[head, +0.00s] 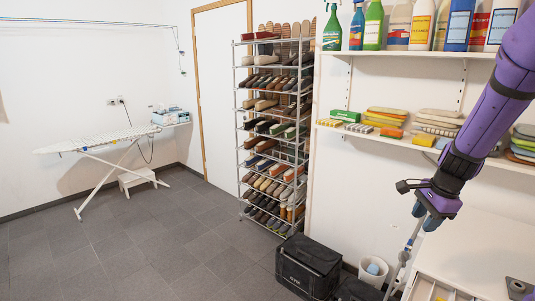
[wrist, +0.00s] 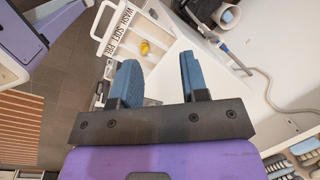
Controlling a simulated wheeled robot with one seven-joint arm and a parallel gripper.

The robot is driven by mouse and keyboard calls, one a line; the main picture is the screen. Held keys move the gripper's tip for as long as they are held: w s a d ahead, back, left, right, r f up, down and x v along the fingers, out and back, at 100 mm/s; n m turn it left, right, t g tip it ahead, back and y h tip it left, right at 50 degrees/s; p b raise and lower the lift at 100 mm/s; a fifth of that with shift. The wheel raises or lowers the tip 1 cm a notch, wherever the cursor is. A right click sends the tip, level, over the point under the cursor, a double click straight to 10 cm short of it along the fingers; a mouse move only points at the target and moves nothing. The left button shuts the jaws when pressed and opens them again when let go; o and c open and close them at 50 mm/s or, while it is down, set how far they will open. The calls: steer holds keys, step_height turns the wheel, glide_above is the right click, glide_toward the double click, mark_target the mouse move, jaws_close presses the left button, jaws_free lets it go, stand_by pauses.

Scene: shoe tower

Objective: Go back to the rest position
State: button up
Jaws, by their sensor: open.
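My gripper (head: 427,216) hangs at the right of the head view, at the end of my purple arm, in front of the white wall and above the white counter. In the wrist view its two blue finger pads (wrist: 160,80) stand well apart with nothing between them. The gripper is open and empty. It touches nothing that I can make out.
A tall shoe rack (head: 275,130) full of shoes stands at centre. Shelves with bottles (head: 373,25) and folded cloths (head: 387,117) are near my arm. A black bag (head: 308,265) and white bin (head: 373,271) sit below.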

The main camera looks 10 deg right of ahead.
steer(key=s+a+r+n+t, duration=0.2)
steer(key=s+a+r+n, duration=1.15)
steer(key=r, duration=0.35)
steer(key=s+a+r+n, duration=0.1)
steer(key=s+a+n, duration=0.1)
steer(key=s, duration=0.2)
steer(key=s+a+r+n+h, duration=0.1)
steer(key=s+n, duration=0.2)
steer(key=shift+s+a+t, duration=0.35)
steer(key=shift+s+t, duration=0.05)
